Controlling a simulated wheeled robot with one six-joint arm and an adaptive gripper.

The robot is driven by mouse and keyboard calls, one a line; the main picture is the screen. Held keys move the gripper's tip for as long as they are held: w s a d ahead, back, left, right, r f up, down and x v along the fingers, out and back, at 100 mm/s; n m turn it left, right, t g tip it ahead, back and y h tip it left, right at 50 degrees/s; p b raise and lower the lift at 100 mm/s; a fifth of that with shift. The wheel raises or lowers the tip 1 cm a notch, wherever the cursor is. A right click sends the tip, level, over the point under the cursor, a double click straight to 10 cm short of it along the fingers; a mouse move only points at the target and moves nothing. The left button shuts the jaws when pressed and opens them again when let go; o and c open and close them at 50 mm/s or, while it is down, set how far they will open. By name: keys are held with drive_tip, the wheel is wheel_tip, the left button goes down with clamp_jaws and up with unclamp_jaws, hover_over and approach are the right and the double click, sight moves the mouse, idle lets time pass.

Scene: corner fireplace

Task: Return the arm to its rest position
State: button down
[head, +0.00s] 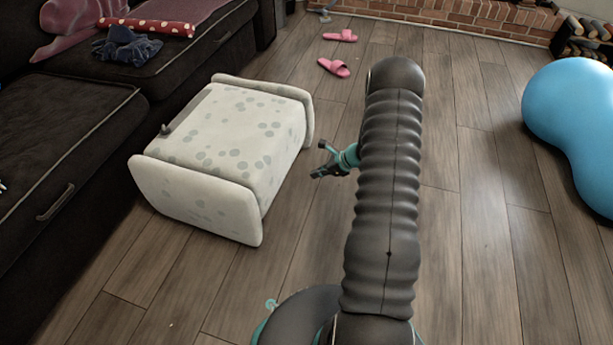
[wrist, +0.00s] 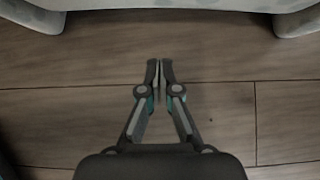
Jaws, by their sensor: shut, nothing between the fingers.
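My gripper (head: 318,174) shows in the head view to the left of my dark ribbed arm, beside the white spotted piece of furniture and apart from it. In the wrist view my gripper (wrist: 160,68) points over bare wooden floor, its two fingertips together with nothing between them. My arm (head: 390,190) stretches forward up the middle of the head view and hides part of the floor behind it.
A white spotted ottoman-like piece (head: 225,130) stands left of my gripper; its lower edge (wrist: 160,4) tops the wrist view. A dark sofa (head: 60,150) lines the left. Pink slippers (head: 334,67) lie ahead. A blue ball (head: 575,120) is right. Floor (head: 480,230) right of my arm is clear.

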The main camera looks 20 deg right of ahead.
drive_tip(key=shift+v, duration=1.45)
drive_tip(key=s+a+r+n+g, duration=0.2)
drive_tip(key=s+n, duration=0.2)
drive_tip(key=s, duration=0.1)
drive_tip(key=s+a+r+n+g, duration=0.2)
drive_tip(key=s+a+n, duration=0.1)
drive_tip(key=s+n, duration=0.15)
drive_tip(key=s+a+r+n+t+h+p, duration=0.1)
drive_tip(key=s+a+r+n, duration=0.4)
drive_tip(key=r, duration=1)
drive_tip(key=s+a+r+n+t+h+p, duration=0.1)
drive_tip(key=s+a+r+n+h+p, duration=0.2)
drive_tip(key=s+r, duration=0.6)
drive_tip(key=s+a+r+n+t+h+p, duration=0.1)
drive_tip(key=s+a+r+n+p, duration=0.4)
drive_tip(key=r, duration=1.6)
drive_tip(key=s+a+n+h, duration=0.1)
drive_tip(key=s+a+n, duration=0.1)
drive_tip(key=s+n, duration=0.1)
drive_tip(key=shift+a+r+n+t+h, duration=0.2)
drive_tip(key=shift+n+t+h, duration=0.15)
drive_tip(key=shift+n, duration=0.5)
